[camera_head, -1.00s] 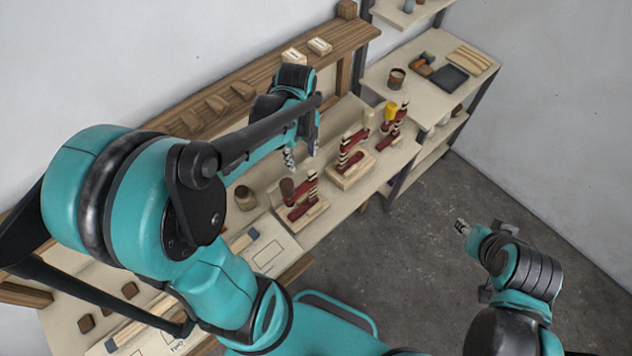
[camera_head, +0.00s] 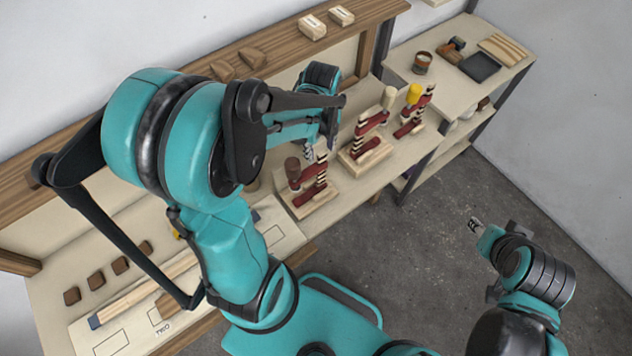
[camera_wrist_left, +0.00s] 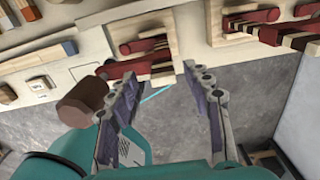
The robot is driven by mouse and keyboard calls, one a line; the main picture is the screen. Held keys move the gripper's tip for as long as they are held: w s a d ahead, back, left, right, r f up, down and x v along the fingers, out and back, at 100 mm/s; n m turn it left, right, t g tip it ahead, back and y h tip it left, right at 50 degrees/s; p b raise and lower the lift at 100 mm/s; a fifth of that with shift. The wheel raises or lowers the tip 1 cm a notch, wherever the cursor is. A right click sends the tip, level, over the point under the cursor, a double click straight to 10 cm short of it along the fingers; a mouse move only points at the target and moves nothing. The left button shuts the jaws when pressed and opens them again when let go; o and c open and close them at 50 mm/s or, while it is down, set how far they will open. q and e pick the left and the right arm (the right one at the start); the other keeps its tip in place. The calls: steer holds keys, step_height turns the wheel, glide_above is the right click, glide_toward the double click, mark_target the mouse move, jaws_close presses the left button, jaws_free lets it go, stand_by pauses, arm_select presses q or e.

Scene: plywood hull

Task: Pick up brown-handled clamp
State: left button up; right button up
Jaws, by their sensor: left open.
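The brown-handled clamp (camera_head: 320,170) has a dark brown handle and red jaws, and stands on a light wooden block (camera_head: 309,203) on the bench. In the left wrist view its brown handle (camera_wrist_left: 82,102) is just left of my left fingers, and its red part (camera_wrist_left: 130,68) lies above them. My right gripper (camera_head: 474,225) is small, over the floor, away from the bench.
Two similar red clamps stand to the right, one with a pale handle (camera_head: 389,97) and one with a yellow handle (camera_head: 414,93). A raised wooden shelf (camera_head: 285,50) runs behind. A second table (camera_head: 440,88) holds a cup (camera_head: 423,63) and a dark tray (camera_head: 480,67).

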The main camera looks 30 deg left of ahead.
arm_select(q)
steer(key=f, duration=0.3)
steer(key=shift+w+d, duration=0.15)
steer(key=shift+w, duration=0.1)
steer(key=shift+s+f, duration=0.1)
steer(key=shift+f, duration=0.15)
jaws_close()
steer(key=shift+r, duration=0.15)
steer(key=shift+r, duration=1.9)
steer(key=s+d+r+p, duration=0.1)
steer(key=s+d+r, duration=0.3)
steer(key=d+r, duration=0.3)
steer(key=d, duration=0.3)
steer(key=shift+s+d+p, duration=0.2)
steer(key=shift+d+p, duration=0.1)
steer(key=shift+d, duration=0.05)
